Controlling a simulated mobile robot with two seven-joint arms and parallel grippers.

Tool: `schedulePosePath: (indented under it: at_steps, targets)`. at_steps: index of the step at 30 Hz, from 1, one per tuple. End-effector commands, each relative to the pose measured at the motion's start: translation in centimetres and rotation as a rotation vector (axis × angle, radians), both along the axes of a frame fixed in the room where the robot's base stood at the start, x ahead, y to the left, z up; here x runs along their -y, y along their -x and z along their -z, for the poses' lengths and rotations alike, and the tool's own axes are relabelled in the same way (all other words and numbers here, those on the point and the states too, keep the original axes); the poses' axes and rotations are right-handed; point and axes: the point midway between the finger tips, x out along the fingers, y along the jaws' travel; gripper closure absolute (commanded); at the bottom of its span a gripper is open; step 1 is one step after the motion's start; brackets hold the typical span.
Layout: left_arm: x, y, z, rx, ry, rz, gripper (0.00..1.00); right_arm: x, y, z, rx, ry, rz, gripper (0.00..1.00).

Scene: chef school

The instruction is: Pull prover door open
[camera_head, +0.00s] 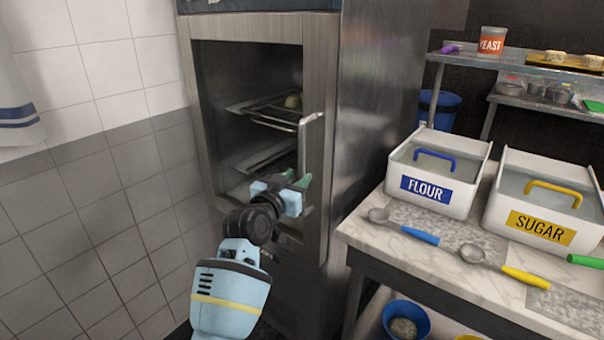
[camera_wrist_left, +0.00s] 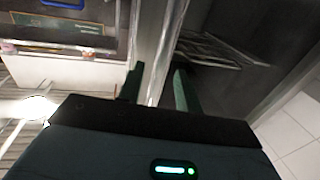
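The prover (camera_head: 378,110) is a tall steel cabinet in the middle of the head view. Its framed glass door (camera_head: 318,100) looks shut, with racks showing behind the glass. The door's upright bar handle (camera_head: 302,140) is on the right side of the door. My left gripper (camera_head: 292,181) is at the lower part of this handle. In the left wrist view its two green fingers (camera_wrist_left: 158,86) stand apart, with the bright handle bar (camera_wrist_left: 163,40) running between them. Whether a finger touches the bar is unclear. My right gripper is not in view.
A marble-topped table (camera_head: 370,232) stands close on the right, with a flour bin (camera_head: 468,190), a sugar bin (camera_head: 500,212) and scoops. A blue bucket (camera_head: 422,322) is under it. A tiled wall (camera_head: 80,220) is on the left. The space before the door's left side looks clear.

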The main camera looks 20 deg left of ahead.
Motion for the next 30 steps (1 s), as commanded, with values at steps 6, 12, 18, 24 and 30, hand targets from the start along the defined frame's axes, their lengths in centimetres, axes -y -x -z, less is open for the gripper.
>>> schedulePosePath:
  at_steps: [6, 12, 18, 24, 30]
  targets:
    - [0.4, -2.4, 0.1, -0.001, 0.002, 0.001, 0.65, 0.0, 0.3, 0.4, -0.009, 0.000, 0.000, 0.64]
    - [0.6, -3.4, 0.1, -0.001, 0.000, 0.000, 0.65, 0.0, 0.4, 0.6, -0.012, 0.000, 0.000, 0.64]
    - [0.6, -3.6, 0.0, -0.001, 0.000, 0.000, 0.65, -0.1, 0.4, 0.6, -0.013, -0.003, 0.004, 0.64]
    - [0.6, -3.5, 0.0, -0.001, 0.000, 0.000, 0.76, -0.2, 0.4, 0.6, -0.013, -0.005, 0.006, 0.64]
    - [0.6, -3.5, 0.0, -0.001, 0.000, 0.000, 1.00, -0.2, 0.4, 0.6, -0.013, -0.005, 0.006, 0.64]
